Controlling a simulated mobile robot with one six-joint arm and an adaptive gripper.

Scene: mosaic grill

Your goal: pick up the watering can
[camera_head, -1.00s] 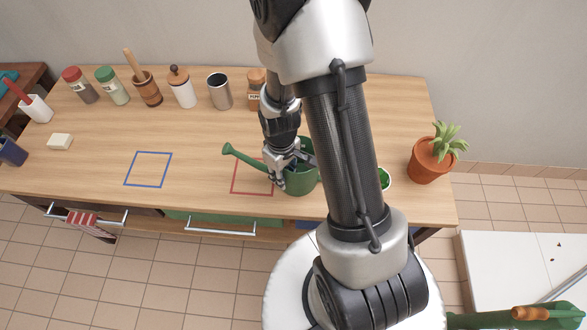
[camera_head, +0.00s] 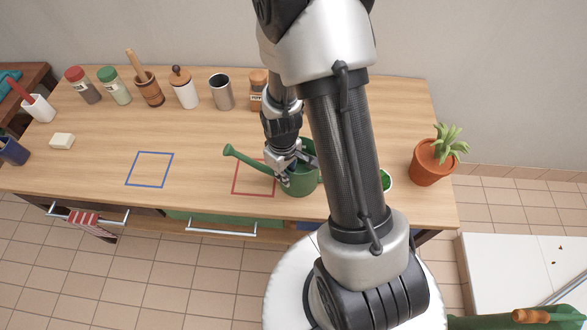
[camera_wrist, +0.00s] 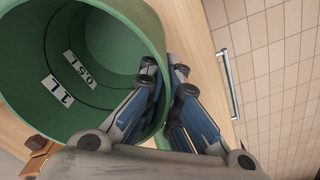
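The green watering can (camera_head: 300,182) stands on the wooden table near its front edge, beside the red square outline, with its spout pointing left over that square. My gripper (camera_head: 287,174) is at the can's near left side, and my arm hides part of the can. In the wrist view the can's open top (camera_wrist: 95,60) shows volume marks inside. There my gripper (camera_wrist: 166,110) has one finger inside the can and the other outside, with the rim wall between them. The fingers look closed onto the wall.
A red square outline (camera_head: 254,178) and a blue one (camera_head: 149,169) mark the table. A potted plant (camera_head: 433,165) stands at the right, and jars and a steel cup (camera_head: 221,92) line the back. The table's middle left is clear.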

